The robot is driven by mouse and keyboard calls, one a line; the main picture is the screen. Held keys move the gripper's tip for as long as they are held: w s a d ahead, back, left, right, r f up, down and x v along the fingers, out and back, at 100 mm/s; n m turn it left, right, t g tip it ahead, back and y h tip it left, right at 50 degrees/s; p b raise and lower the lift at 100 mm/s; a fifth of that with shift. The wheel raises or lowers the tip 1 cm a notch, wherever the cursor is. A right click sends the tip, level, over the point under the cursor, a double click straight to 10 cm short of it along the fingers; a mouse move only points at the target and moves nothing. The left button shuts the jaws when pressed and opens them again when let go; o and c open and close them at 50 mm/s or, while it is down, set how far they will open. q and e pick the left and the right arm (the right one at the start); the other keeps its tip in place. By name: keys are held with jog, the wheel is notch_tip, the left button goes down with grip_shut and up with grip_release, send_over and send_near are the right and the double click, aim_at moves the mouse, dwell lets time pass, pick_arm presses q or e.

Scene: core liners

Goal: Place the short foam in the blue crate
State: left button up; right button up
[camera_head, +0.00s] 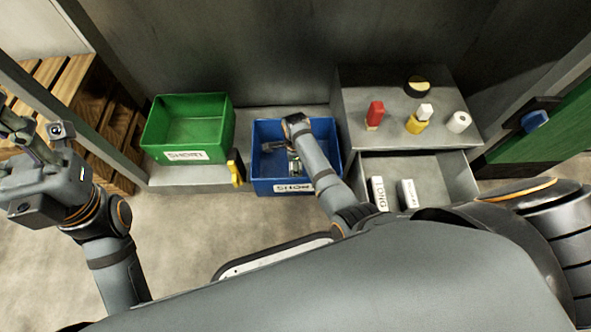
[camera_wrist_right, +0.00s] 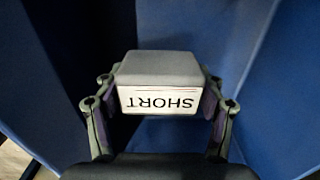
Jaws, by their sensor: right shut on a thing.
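The short foam (camera_wrist_right: 160,84) is a grey block with a white label reading SHORT, upside down in the right wrist view. My right gripper (camera_wrist_right: 160,100) is shut on it, one finger on each side. Blue walls surround it in that view. In the head view my right gripper (camera_head: 294,166) reaches down into the blue crate (camera_head: 265,186), and the arm hides part of the crate. Whether the foam touches the crate floor cannot be told. My left gripper (camera_head: 22,140) is at the far left, away from the crates; its fingers are unclear.
A green crate (camera_head: 160,137) with a white label stands left of the blue crate. To the right, an open drawer (camera_head: 440,178) holds two labelled white blocks (camera_head: 408,194), one marked LONG. A red item (camera_head: 375,114), a yellow item (camera_head: 417,122) and a white roll (camera_head: 458,122) stand above it.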

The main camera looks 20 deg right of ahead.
notch_tip(320, 180, down, 4)
jog(key=shift+r+b, duration=0.2)
jog(key=shift+b, duration=0.8)
jog(key=shift+r, duration=0.2)
jog(key=o, duration=1)
jog(key=shift+o, duration=0.2)
notch_tip(320, 180, up, 11)
jog(key=p, duration=0.7)
jog(key=shift+r+p, duration=0.45)
jog(key=shift+r, duration=0.05)
